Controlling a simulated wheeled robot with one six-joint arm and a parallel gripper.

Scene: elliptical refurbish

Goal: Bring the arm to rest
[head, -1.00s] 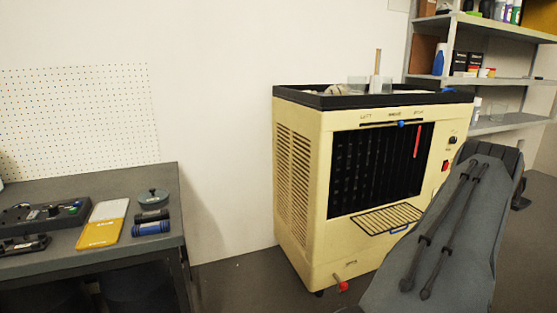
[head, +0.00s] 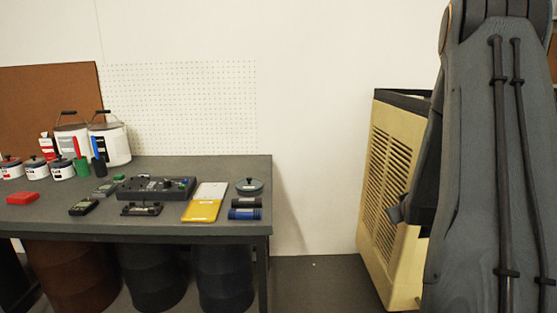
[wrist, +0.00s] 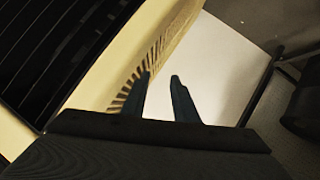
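My gripper (wrist: 160,85) shows in the wrist view with its two dark fingers apart and nothing between them. Behind the fingers are the vented side of the cream machine and a pale wall.
A grey workbench (head: 225,165) stands at the left with a control box (head: 155,187), a yellow item (head: 201,211), small pots and two white buckets (head: 110,142) on it. Dark drums (head: 222,275) stand underneath. Bare floor (head: 312,285) lies between bench and machine.

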